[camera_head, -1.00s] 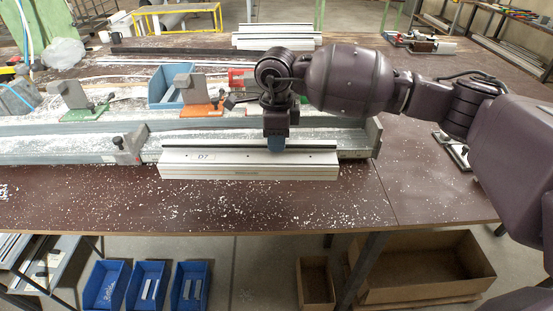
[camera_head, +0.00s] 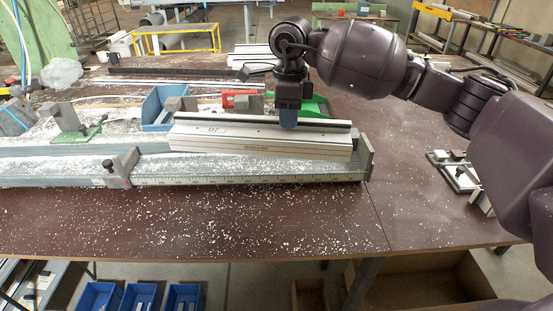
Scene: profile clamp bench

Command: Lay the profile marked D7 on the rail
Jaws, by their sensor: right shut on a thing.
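The white profile marked D7 (camera_head: 250,138) has a dark strip along its top and a label near its left end. My right gripper (camera_head: 288,122) is shut on the profile right of its middle, from above. The profile is over the right part of the long grey rail (camera_head: 220,174), roughly along it and tilted slightly down to the right. I cannot tell whether it touches the rail. The rail has a stop block (camera_head: 122,165) left of the profile and an end plate (camera_head: 366,155) at its right end. My left gripper is not in view.
A blue bin (camera_head: 160,107), a red part (camera_head: 240,99) and a green clamp base (camera_head: 312,104) are behind the profile. A green-based clamp (camera_head: 72,124) stands behind the rail at left. The bench front, strewn with white chips, is otherwise clear.

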